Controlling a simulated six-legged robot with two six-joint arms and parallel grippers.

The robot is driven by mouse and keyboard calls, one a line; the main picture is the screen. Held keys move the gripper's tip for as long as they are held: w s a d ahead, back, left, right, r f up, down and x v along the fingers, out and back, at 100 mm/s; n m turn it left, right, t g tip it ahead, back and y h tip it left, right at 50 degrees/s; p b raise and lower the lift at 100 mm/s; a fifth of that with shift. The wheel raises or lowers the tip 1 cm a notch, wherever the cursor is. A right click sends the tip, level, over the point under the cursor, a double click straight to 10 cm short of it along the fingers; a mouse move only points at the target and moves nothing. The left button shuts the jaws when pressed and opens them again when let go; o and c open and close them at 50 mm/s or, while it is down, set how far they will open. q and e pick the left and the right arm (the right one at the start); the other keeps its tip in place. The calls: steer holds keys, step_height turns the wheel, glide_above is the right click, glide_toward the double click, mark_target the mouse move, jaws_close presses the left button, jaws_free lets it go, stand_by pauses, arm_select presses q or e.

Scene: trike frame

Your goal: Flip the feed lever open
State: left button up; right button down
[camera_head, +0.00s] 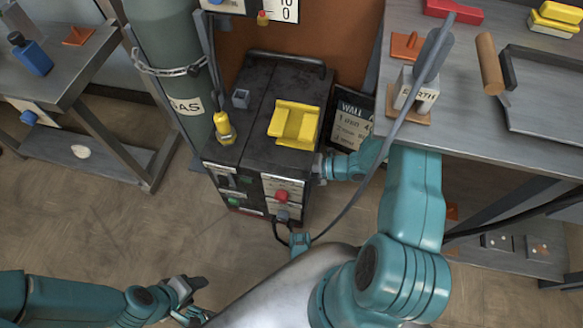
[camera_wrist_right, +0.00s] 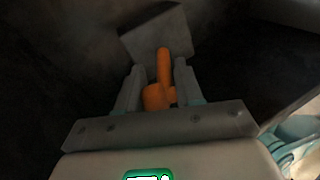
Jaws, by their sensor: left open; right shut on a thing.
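The orange feed lever (camera_wrist_right: 163,65) shows in the right wrist view, standing up in front of a grey block (camera_wrist_right: 157,32). My right gripper (camera_wrist_right: 157,85) has one finger on each side of the lever and is shut on it. In the head view my right gripper (camera_head: 322,170) is at the right side of the dark welder box (camera_head: 258,140); the lever is hidden there. My left gripper (camera_head: 192,300) is open and empty, low over the floor in front of the box.
A green gas cylinder (camera_head: 170,60) stands left of the box. A yellow cradle (camera_head: 295,124) lies on its top. A grey cable (camera_head: 385,150) hangs across my right arm from the right workbench (camera_head: 470,110). A left bench (camera_head: 60,70) stands further off.

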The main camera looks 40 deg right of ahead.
steer(key=shift+r, duration=0.1)
steer(key=c, duration=0.8)
jaws_free()
steer(key=shift+s+d+r, duration=0.15)
steer(key=shift+d, duration=0.1)
steer(key=f+p+v, duration=0.1)
steer(key=v, duration=0.4)
steer(key=f+v, duration=0.1)
steer(key=v, duration=0.4)
steer(key=s+f+p+v, duration=0.1)
steer(key=v, duration=0.4)
steer(key=shift+s+d+f+p, duration=0.2)
steer(key=shift+d+p, duration=0.15)
steer(key=shift+d, duration=0.3)
